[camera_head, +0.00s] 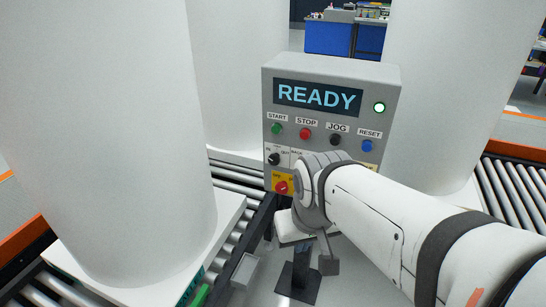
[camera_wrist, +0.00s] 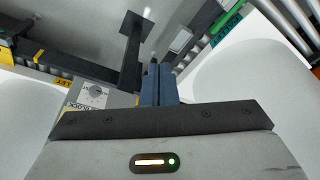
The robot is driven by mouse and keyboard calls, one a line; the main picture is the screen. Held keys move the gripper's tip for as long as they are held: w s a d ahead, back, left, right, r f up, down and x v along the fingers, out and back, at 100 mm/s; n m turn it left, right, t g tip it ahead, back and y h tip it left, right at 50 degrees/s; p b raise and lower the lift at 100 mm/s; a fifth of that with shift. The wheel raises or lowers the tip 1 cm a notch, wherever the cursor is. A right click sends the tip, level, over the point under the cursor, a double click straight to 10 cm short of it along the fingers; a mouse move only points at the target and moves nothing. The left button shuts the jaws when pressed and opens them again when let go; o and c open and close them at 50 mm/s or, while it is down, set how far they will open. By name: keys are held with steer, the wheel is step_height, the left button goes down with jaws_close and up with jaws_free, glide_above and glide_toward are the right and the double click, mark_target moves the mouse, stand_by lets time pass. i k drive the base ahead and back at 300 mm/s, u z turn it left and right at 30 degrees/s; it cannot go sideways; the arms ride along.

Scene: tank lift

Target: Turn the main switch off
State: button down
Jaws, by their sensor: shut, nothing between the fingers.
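The main switch looks to be the red knob (camera_head: 282,187) on a yellow plate at the lower left of the grey control box (camera_head: 330,72) in the head view. Its pointer position is too small to tell, and my wrist partly covers the plate. My gripper is in front of the box's lower part, just right of the red knob, its fingertips hidden in the head view. In the wrist view my gripper (camera_wrist: 160,84) shows dark blue fingers closed together, holding nothing. A grey dial (camera_wrist: 95,93) on a panel lies left of the fingers there. The red knob is not clear in the wrist view.
The box display (camera_head: 318,97) reads READY, and a lamp (camera_head: 379,107) beside it glows green-white. A black selector (camera_head: 274,159) sits just above the red knob. Large white cylinders (camera_head: 110,140) stand on both sides. Roller conveyors (camera_head: 235,180) run past the box.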

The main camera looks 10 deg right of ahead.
mark_target(282, 188)
steer(key=z, duration=0.8)
steer(key=k, duration=0.5)
steer(key=z, duration=0.2)
steer(key=i, duration=0.95)
